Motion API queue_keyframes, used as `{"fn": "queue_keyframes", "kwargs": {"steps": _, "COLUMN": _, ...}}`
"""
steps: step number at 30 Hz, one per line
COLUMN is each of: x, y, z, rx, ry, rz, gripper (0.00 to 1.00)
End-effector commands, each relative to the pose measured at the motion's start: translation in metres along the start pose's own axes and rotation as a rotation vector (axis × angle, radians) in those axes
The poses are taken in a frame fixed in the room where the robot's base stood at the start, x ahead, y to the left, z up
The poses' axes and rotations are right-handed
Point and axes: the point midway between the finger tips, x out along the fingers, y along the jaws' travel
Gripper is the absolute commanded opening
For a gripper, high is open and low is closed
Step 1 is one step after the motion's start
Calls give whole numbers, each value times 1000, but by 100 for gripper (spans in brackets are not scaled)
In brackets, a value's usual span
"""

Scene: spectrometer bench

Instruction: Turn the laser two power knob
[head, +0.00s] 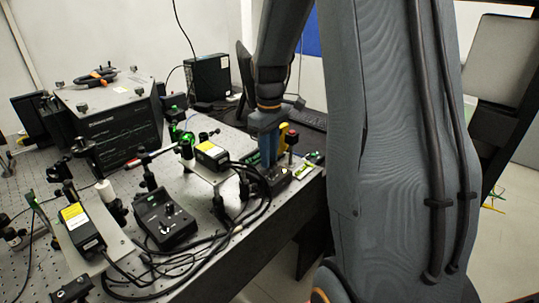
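Two dark laser power controllers show on the bench. One controller (163,219) lies at the front middle with small knobs and switches on its sloped top. The other controller (275,183) is near the right edge of the bench, mostly behind and below my gripper. I cannot tell which one is laser two, and no label is readable. My gripper (269,158) points down just over the right controller. Its fingers look close together, but their gap and any contact with a knob cannot be made out.
A laser head with a yellow label (210,152) stands left of my gripper, another (80,226) at the front left. A red-topped post (291,137) stands close right of my gripper. Black cables (240,218) loop along the front edge. A large black instrument (112,120) is behind.

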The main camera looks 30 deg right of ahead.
Motion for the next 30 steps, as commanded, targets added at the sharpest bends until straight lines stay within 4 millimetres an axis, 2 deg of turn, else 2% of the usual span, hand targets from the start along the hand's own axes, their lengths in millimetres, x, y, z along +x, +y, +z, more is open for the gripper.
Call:
{"fn": "queue_keyframes", "kwargs": {"steps": 1, "x": 0, "y": 0, "z": 0, "rx": 0, "ry": 0, "rz": 0, "gripper": 15}}
{"fn": "queue_keyframes", "kwargs": {"steps": 3, "x": 0, "y": 0, "z": 0, "rx": 0, "ry": 0, "rz": 0, "gripper": 3}}
{"fn": "queue_keyframes", "kwargs": {"steps": 4, "x": 0, "y": 0, "z": 0, "rx": 0, "ry": 0, "rz": 0, "gripper": 0}}
{"fn": "queue_keyframes", "kwargs": {"steps": 16, "x": -1, "y": 0, "z": 0, "rx": 64, "ry": -1, "rz": -1, "gripper": 0}}
{"fn": "queue_keyframes", "kwargs": {"steps": 30, "x": -2, "y": 0, "z": 0, "rx": 413, "ry": 0, "rz": 0, "gripper": 0}}
